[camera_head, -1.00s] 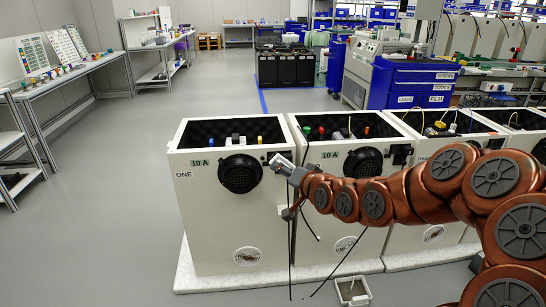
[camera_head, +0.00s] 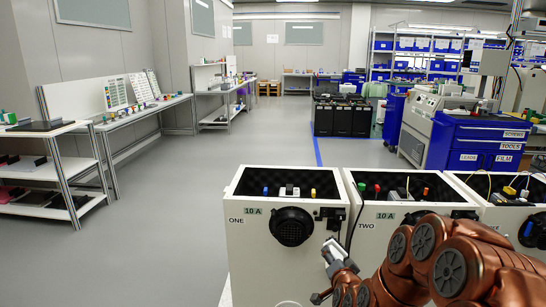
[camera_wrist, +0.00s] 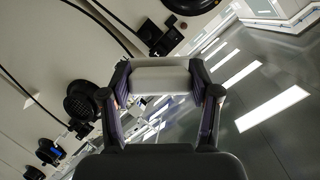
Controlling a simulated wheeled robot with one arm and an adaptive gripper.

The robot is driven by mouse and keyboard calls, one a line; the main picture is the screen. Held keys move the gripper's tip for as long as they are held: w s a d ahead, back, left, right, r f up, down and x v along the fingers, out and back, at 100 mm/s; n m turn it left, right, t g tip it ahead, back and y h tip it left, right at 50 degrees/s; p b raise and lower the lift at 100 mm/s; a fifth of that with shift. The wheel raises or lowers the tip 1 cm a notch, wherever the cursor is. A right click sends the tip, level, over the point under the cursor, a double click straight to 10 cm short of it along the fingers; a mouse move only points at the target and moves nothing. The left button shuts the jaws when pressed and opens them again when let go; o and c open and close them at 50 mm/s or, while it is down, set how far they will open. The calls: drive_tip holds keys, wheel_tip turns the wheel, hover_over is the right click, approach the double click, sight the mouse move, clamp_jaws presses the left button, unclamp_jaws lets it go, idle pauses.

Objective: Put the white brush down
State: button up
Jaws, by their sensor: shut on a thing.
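The white brush (camera_wrist: 160,78) is a pale block held crosswise between the two fingers of my gripper (camera_wrist: 160,90) in the wrist view. My gripper is shut on it. In the head view, the brush (camera_head: 334,250) shows as a small white piece at the tip of my gripper (camera_head: 337,262), in front of the right side of cabinet ONE (camera_head: 280,250). The brush is in the air, below the level of the cabinet's top edge. Its bristles cannot be made out.
Cabinet TWO (camera_head: 368,250) stands to the right of cabinet ONE, behind my arm. Shelves (camera_head: 45,165) and a long table (camera_head: 150,108) line the left wall. Black boxes (camera_head: 350,116) and a blue tool cabinet (camera_head: 475,148) stand further back. The grey floor (camera_head: 165,235) at left is clear.

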sight(334, 254)
wheel_tip(334, 254, up, 16)
drive_tip(key=p, duration=1.4)
drive_tip(key=shift+p, duration=0.4)
